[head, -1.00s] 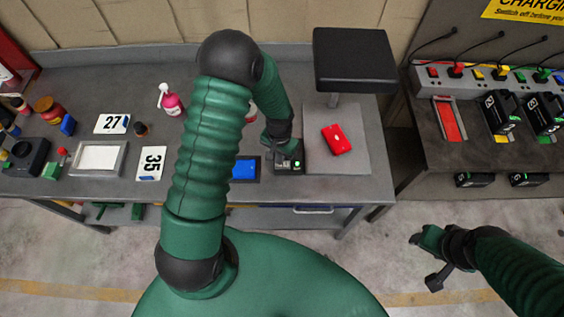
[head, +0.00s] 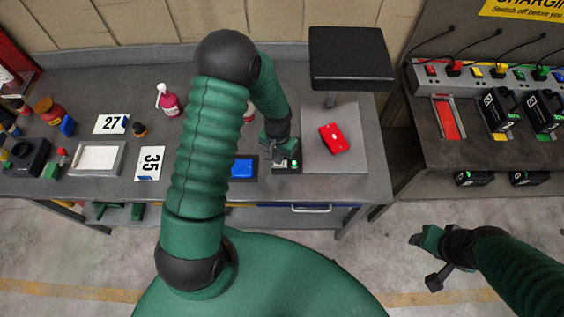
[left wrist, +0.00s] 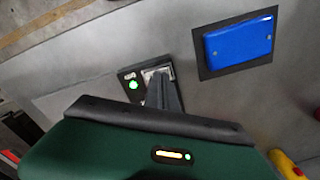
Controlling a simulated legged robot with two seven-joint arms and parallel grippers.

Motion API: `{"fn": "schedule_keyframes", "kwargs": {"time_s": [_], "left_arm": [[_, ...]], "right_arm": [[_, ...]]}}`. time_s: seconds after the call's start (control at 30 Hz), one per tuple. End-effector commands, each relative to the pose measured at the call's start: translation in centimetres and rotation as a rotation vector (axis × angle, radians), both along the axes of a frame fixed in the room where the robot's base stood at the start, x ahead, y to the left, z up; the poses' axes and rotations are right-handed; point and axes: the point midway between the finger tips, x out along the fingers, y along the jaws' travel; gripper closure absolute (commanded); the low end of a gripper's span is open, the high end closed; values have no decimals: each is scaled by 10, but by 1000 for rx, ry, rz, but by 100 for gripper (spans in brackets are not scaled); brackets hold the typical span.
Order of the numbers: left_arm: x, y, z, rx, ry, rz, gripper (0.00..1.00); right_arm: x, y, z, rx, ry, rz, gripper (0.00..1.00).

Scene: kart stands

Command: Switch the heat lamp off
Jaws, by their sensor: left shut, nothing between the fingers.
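The heat lamp's black head (head: 350,58) stands on a post above a grey base plate (head: 352,160) at the bench's right end. A small dark switch box (head: 287,168) with a lit green light sits at the plate's left edge. It also shows in the left wrist view (left wrist: 128,76), its green light lit beside a pale rocker area. My left gripper (head: 279,156) is shut and empty, its fingertips at the box; in the left wrist view the fingers (left wrist: 163,88) partly cover the rocker. I cannot tell whether they touch. My right gripper (head: 428,258) hangs over the floor, away from the bench.
A red block (head: 334,139) lies on the plate under the lamp. A blue block (head: 243,168) on a dark pad is left of the switch box; it also shows in the left wrist view (left wrist: 240,43). A charging bench (head: 470,150) stands right, past a gap.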

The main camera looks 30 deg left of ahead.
Motion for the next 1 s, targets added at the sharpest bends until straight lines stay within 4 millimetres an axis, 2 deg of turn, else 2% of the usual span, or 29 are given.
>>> {"fn": "schedule_keyframes", "kwargs": {"time_s": [1.0], "left_arm": [[0, 2, -17, -1, 0, 2, 100]], "right_arm": [[0, 0, -12, 0, 0, 0, 50]]}}
